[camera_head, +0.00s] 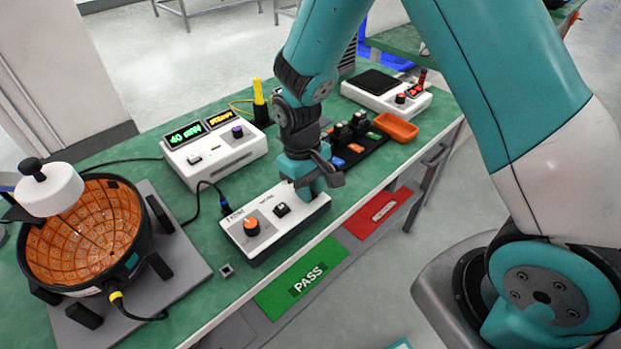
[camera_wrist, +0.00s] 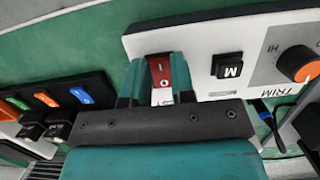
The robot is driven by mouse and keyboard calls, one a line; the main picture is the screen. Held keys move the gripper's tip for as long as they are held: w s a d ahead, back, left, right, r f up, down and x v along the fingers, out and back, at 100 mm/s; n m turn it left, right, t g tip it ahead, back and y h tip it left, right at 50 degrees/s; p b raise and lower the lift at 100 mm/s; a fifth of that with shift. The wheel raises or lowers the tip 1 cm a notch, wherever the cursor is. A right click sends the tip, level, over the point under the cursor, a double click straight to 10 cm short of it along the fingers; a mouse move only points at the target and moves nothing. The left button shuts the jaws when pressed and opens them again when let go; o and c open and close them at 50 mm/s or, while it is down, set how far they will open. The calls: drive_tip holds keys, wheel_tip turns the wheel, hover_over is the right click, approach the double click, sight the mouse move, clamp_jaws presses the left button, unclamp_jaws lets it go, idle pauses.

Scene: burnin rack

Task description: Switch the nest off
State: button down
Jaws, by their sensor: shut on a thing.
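A white control box (camera_head: 299,214) sits on the green bench near its front edge. It carries an orange TRIM knob (camera_head: 251,226), a black button marked M (camera_wrist: 228,65) and a red rocker switch (camera_wrist: 160,70) marked I and O. My gripper (camera_head: 310,188) is over the right end of the box. In the wrist view my gripper's teal fingers (camera_wrist: 158,84) stand on both sides of the red switch, shut on it. The head view hides the switch behind the gripper. Which side of the switch is pressed in cannot be told.
A white unit with lit displays (camera_head: 213,154) stands behind the box. A round orange-lined bowl (camera_head: 85,235) is at the left. A dark tray (camera_head: 362,160) with coloured tags and an orange dish (camera_head: 396,128) lie to the right. PASS (camera_head: 303,279) and red panels hang in front.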

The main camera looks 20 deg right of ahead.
drive_tip(key=shift+w+r+g, duration=0.1)
drive_tip(key=shift+w+g, duration=0.05)
drive_tip(key=shift+g, duration=0.25)
drive_tip(key=c, duration=1)
unclamp_jaws()
drive_tip(key=shift+o, duration=0.2)
drive_tip(key=v, duration=1.7)
drive_tip(key=shift+a+r, duration=0.15)
drive_tip(key=shift+a, duration=0.05)
drive_tip(key=s+a+r+n+t+y, duration=0.1)
drive_tip(key=s+r, duration=0.3)
drive_tip(key=s, duration=0.7)
drive_tip(key=s+a+r+n+t+y+p, duration=0.1)
drive_tip(key=s+a+r+n+y, duration=0.1)
drive_tip(key=s, duration=0.9)
wheel_tip(320, 180, up, 2)
drive_tip(key=shift+a+t+y, duration=0.2)
drive_tip(key=shift+t+y, duration=0.2)
drive_tip(key=shift+y, duration=0.5)
